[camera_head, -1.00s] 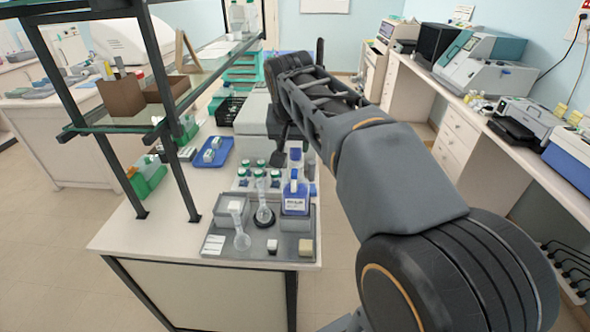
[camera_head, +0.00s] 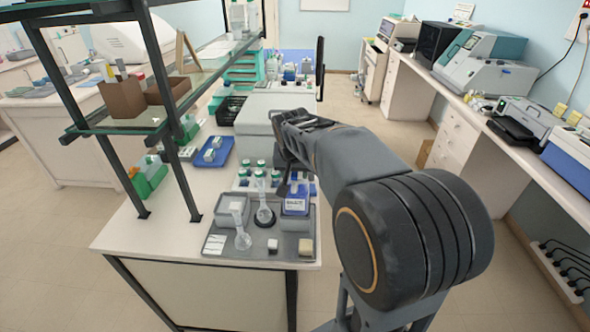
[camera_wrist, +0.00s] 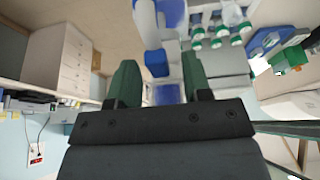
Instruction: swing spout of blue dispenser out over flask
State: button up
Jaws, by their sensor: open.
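The blue dispenser (camera_head: 296,201), with a white label, stands on the grey tray (camera_head: 224,248) near the bench's front end. A clear flask (camera_head: 264,213) stands in a dark ring just left of it, and another clear flask (camera_head: 241,238) stands nearer the front. My gripper (camera_head: 285,188) is at the dispenser's upper part, hiding its top and spout. In the wrist view my gripper (camera_wrist: 160,82) has its green fingers apart, with blue and white parts beyond and between them. I cannot tell whether a finger touches the spout.
Several green-capped bottles (camera_head: 259,168) stand behind the flasks. A blue tray (camera_head: 213,152) lies farther back left. A shelf post (camera_head: 171,110) rises at the left. A small white block (camera_head: 272,246) and a beige block (camera_head: 305,247) sit at the tray's front.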

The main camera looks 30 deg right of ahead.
jog(key=shift+c, duration=0.2)
grip_shut()
